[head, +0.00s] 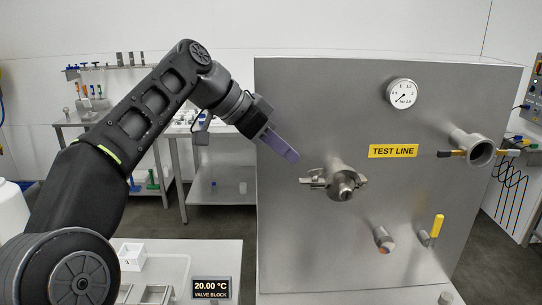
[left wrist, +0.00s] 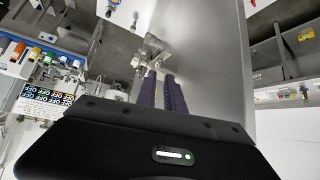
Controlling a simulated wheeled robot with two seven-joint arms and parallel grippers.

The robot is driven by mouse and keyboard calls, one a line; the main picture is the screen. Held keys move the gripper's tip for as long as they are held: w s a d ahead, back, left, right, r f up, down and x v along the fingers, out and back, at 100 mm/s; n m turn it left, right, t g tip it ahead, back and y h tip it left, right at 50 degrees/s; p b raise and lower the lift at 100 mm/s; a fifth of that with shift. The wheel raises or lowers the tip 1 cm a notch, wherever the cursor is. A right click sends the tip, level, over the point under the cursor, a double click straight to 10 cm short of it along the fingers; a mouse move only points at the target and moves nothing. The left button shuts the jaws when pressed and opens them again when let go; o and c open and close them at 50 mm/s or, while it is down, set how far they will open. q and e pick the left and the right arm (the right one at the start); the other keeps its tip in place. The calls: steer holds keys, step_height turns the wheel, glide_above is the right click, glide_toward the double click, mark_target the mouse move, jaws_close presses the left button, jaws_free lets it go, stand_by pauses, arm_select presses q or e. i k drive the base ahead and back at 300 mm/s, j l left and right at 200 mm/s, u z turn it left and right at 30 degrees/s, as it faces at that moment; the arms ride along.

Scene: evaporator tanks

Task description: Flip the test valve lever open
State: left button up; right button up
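A yellow lever (head: 437,226) stands upright on a small valve low on the right of the steel panel (head: 300,110). The yellow "TEST LINE" label (head: 393,151) is above and left of it. My left gripper (head: 291,155) is in front of the panel's left part, well left of and above the yellow lever, pointing down and right. Its purple fingers lie close together with nothing seen between them; they also show in the left wrist view (left wrist: 160,76). I cannot pick out the yellow lever in the left wrist view. My right gripper is out of view.
A clamped metal fitting (head: 340,181) sticks out just below and right of my left gripper. A dial gauge (head: 402,93), an open pipe end (head: 480,151) with black-and-yellow handles, and a short spout (head: 383,239) also stand out.

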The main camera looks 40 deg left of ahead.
mark_target(439, 218)
steer(key=k+j, duration=0.1)
steer(key=k, duration=0.95)
